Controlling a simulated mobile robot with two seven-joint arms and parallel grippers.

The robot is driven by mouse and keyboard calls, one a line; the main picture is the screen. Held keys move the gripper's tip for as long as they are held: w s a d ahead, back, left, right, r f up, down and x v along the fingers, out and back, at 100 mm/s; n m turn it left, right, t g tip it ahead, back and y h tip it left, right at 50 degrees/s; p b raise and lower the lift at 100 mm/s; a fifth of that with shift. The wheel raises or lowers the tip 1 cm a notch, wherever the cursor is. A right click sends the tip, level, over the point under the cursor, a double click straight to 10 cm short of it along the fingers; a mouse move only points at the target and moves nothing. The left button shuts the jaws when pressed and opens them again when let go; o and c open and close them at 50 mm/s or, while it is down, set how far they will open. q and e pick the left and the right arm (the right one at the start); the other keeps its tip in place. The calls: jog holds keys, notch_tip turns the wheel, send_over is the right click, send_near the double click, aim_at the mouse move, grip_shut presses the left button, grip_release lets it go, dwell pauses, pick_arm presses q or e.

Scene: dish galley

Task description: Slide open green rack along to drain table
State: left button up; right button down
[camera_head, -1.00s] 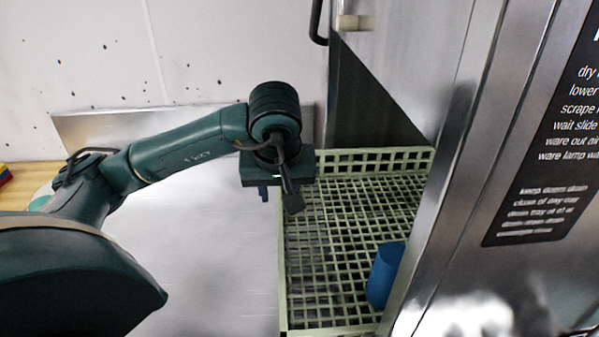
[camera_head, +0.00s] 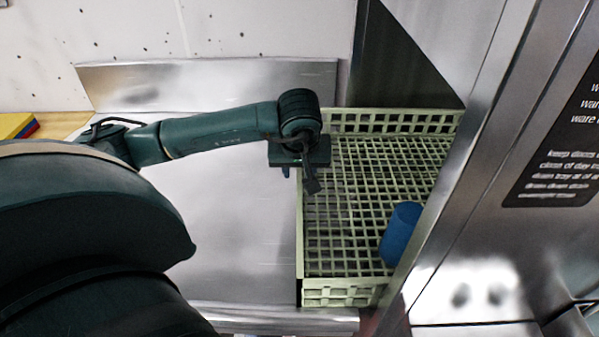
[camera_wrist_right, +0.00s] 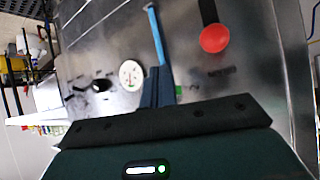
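The open green rack (camera_head: 342,292) is a pale green grid tray on the steel surface in the head view. Its right side is hidden behind the steel machine front. A blue cup (camera_head: 400,236) is in it near the right. My left gripper (camera_head: 298,176) points down at the rack's left wall, over its far half. Its fingertips are small and partly hidden, so I cannot tell whether it grips the wall. The drain table (camera_head: 225,225) is the bare steel surface left of the rack. My right gripper (camera_wrist_right: 160,88) shows in the right wrist view with its fingers together, before a steel panel.
The steel machine front (camera_head: 450,225) with a dark instruction label (camera_head: 555,165) stands close on the right. A steel backsplash (camera_head: 205,85) runs behind the table. The right wrist view shows a red round knob (camera_wrist_right: 214,38) and a white dial (camera_wrist_right: 131,75) on the panel.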

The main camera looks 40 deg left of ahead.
pick_arm(q)
jog(key=shift+x, duration=1.7)
jog(key=shift+c, duration=0.3)
grip_shut()
jog(key=shift+r, duration=0.1)
